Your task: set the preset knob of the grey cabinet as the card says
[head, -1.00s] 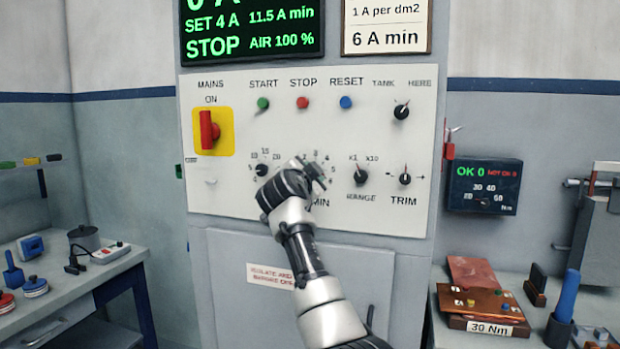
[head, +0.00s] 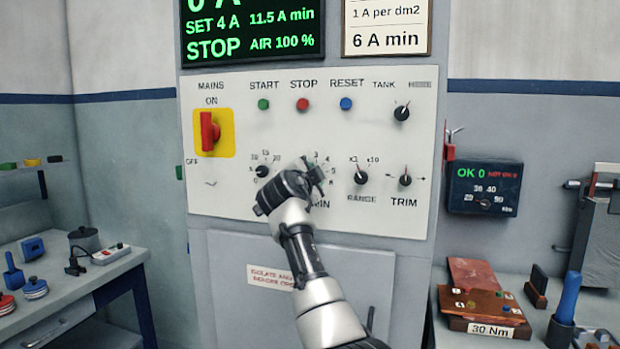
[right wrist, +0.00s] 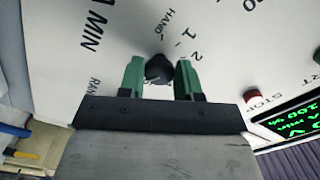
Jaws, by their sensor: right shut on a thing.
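The grey cabinet (head: 215,290) stands ahead with a white control panel (head: 225,110). The card (head: 386,28) reads "1 A per dm2" and "6 A min". The display (head: 252,32) shows SET 4 A, 11.5 A min, STOP, AIR 100 %. My left gripper is not in view.
A small knob (head: 263,171) sits left of my gripper, the range knob (head: 361,177) and trim knob (head: 405,180) right. Above are the red mains switch (head: 209,132), coloured buttons and the tank knob (head: 401,113). Benches with tools flank the cabinet.

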